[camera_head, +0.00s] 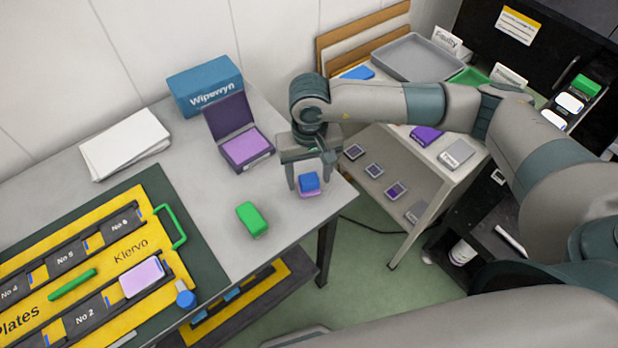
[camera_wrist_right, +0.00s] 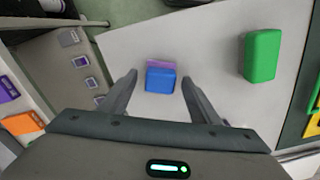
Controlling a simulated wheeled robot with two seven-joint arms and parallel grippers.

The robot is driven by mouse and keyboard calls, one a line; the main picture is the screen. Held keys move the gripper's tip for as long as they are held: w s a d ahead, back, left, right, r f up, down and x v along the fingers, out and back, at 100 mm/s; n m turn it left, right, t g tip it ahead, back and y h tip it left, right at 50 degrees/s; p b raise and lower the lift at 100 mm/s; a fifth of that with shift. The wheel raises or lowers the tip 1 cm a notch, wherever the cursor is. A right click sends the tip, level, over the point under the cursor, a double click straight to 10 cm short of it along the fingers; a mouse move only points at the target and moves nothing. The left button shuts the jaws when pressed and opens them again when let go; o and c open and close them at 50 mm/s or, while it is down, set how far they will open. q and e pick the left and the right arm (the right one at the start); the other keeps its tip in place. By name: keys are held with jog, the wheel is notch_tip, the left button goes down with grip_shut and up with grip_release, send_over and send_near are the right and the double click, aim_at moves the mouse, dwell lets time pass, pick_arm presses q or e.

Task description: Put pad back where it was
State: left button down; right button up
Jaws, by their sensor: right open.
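A small block with a blue top and a purple base (camera_head: 309,183) sits on the grey table near its right corner. Its blue top (camera_wrist_right: 160,80) and purple edge also show in the right wrist view. My right gripper (camera_head: 311,186) is open above it, with a finger on either side and gaps between the fingers and the block. An open dark case with a purple pad (camera_head: 246,147) stands behind and to the left of the gripper. Which purple piece is the task's pad I cannot tell. My left gripper is not in view.
A green block (camera_head: 252,219) lies left of the gripper. A blue Wiperwyn box (camera_head: 205,86) and white sheets (camera_head: 125,143) are at the back. A yellow Plates rack (camera_head: 130,249) fills the left front. A shelf unit (camera_head: 425,160) stands right, across a gap.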

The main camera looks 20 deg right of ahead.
aim_at(309, 178)
notch_tip(309, 178, up, 6)
jog(key=shift+b, duration=1.25)
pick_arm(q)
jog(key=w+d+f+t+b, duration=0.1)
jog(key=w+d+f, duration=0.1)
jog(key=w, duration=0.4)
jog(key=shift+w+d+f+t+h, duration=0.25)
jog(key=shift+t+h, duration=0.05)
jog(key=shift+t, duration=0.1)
pick_arm(e)
notch_tip(309, 178, up, 5)
jog(key=shift+f, duration=0.15)
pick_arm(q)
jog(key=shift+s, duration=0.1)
pick_arm(e)
jog(key=shift+s+f, duration=0.1)
